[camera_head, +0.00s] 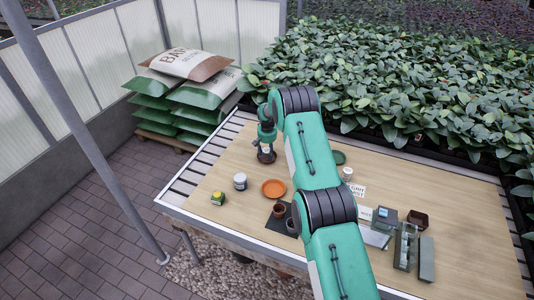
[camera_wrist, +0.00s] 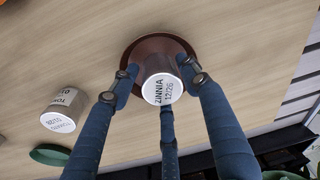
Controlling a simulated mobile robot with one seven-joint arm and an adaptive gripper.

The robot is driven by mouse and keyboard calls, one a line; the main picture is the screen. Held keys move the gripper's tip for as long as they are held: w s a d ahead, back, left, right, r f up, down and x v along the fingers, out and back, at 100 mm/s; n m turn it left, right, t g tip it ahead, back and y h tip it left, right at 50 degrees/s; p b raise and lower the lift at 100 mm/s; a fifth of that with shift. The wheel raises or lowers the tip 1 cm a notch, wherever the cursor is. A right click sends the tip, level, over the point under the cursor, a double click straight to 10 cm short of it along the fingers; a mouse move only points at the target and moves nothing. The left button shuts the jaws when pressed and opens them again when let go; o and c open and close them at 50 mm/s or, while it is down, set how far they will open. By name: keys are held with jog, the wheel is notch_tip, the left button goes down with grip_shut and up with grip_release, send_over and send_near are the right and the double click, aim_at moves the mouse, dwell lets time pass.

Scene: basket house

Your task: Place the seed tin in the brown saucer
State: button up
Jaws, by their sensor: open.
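The saucer's rim shows around the tin's base. My gripper (camera_wrist: 165,90) is open, with its blue fingers spread around the tin; whether any finger touches it is hard to tell. In the head view my gripper (camera_head: 266,142) points down at the far left part of the table, over the brown saucer (camera_head: 267,158). The tin is mostly hidden there by the fingers.
Another labelled tin (camera_wrist: 62,115) and a green saucer (camera_wrist: 50,155) lie to one side in the wrist view. On the table (camera_head: 215,165) are an orange saucer (camera_head: 273,188), a white jar (camera_head: 240,182), small pots and clear boxes (camera_head: 405,247). Leafy plants line the back.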

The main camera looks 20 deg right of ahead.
aim_at(267, 152)
notch_tip(267, 152, up, 12)
jog(key=s, duration=0.1)
jog(key=shift+s+a+p, duration=0.25)
jog(key=shift+p, duration=0.2)
dwell(0.7)
